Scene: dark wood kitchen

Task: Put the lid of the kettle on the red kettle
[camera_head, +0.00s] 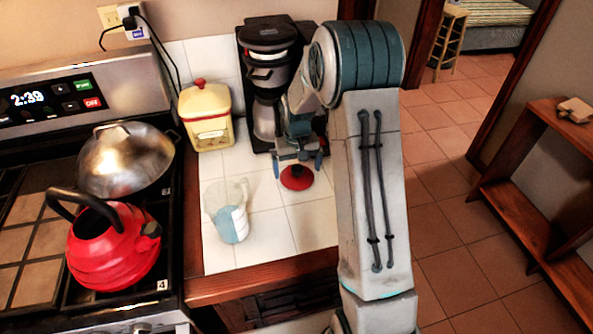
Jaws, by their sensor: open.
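The red kettle (112,252) stands on the front right of the stove, with its black handle arching over the top and tilted to the left. A small round red lid (296,178) with a dark knob lies on the white tiled counter. My gripper (298,164) is open, pointing down just above the lid, with its fingertips to either side of the knob. I cannot tell from this view whether the fingers touch the lid.
A clear measuring cup (232,222) stands on the counter between the kettle and the lid. A coffee maker (266,75) and a yellow canister (206,117) stand behind. A metal domed pot (127,158) sits behind the kettle. The counter's front is clear.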

